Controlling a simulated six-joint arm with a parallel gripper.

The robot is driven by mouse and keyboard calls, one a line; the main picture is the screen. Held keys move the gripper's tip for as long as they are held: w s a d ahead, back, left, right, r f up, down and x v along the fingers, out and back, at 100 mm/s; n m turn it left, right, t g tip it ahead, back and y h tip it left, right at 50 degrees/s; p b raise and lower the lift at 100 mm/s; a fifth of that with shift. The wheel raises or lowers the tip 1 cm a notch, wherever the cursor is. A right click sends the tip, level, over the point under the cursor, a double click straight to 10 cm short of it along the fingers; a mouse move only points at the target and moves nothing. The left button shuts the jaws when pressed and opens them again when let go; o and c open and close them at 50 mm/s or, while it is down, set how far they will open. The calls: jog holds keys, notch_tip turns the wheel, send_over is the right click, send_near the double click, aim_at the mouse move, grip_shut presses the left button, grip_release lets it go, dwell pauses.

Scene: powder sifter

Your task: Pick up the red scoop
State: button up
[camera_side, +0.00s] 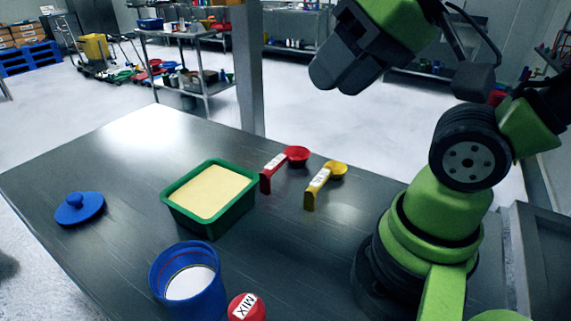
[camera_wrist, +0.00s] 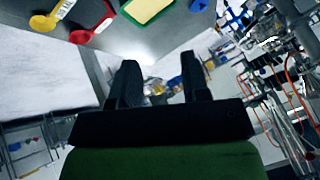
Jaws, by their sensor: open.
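The red scoop (camera_side: 296,156) lies on the metal table, its labelled handle pointing toward the front left. It also shows at the top of the wrist view (camera_wrist: 82,36). My gripper (camera_side: 328,80) is high above the table's back edge, up and to the right of the red scoop and well apart from it. In the wrist view my gripper's two dark fingers (camera_wrist: 158,82) are spread with nothing between them. A yellow scoop (camera_side: 336,169) lies just right of the red one, and it shows at the top left of the wrist view (camera_wrist: 45,22).
A green tub (camera_side: 178,209) of pale powder stands left of the scoops. A blue container (camera_side: 155,275) and a red item marked MIX (camera_side: 238,300) are at the front. A blue lid (camera_side: 78,208) lies at left. A grey post (camera_side: 248,70) rises at the table's back edge.

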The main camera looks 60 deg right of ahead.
jog(key=shift+o, duration=0.8)
